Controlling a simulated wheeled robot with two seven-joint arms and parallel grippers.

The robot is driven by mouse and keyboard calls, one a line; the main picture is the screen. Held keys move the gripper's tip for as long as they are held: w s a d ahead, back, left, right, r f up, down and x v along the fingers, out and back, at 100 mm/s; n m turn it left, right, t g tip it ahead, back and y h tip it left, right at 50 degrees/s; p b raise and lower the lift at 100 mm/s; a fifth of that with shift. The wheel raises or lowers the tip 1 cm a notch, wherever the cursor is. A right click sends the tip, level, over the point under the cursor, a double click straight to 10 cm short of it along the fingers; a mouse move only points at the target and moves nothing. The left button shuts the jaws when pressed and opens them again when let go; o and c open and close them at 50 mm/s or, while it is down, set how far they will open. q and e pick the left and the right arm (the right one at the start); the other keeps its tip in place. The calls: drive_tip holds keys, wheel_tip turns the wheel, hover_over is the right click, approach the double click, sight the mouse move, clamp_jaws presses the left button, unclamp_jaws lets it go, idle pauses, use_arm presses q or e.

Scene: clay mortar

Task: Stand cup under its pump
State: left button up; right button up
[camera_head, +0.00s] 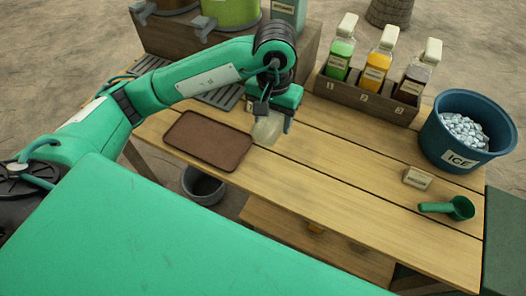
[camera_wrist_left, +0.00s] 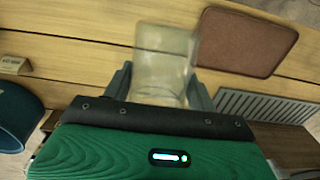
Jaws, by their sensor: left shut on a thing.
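My left gripper (camera_head: 271,112) is shut on a clear, cloudy cup (camera_head: 267,129). It holds the cup above the table, by the right edge of the brown mat. In the left wrist view the cup (camera_wrist_left: 165,62) sits between the two fingers of the left gripper (camera_wrist_left: 160,88). Three bottles with pale tops stand in a numbered wooden rack (camera_head: 365,103): green (camera_head: 340,52), orange (camera_head: 377,70) and dark (camera_head: 413,82). At the back left, containers with grey taps (camera_head: 203,26) stand on a wooden box. I cannot tell which of these is the cup's pump. My right gripper is not in view.
The brown mat (camera_head: 207,141) lies empty on the table. Slatted grates (camera_head: 222,97) lie before the wooden box. A blue ice bucket (camera_head: 467,130), a small labelled block (camera_head: 417,178) and a green scoop (camera_head: 455,208) are at the right. The table's middle (camera_head: 340,170) is clear.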

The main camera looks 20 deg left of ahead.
use_arm(q)
wheel_tip(320, 180, down, 14)
drive_tip(key=shift+r+p, duration=0.2)
drive_tip(key=shift+p, duration=0.6)
wheel_tip(320, 180, down, 4)
drive_tip(key=shift+s+r, duration=0.1)
drive_tip(key=shift+r, duration=0.05)
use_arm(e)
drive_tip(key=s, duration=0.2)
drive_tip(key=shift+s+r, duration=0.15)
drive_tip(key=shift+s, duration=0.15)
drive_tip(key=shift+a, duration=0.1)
use_arm(q)
drive_tip(key=shift+f, duration=0.25)
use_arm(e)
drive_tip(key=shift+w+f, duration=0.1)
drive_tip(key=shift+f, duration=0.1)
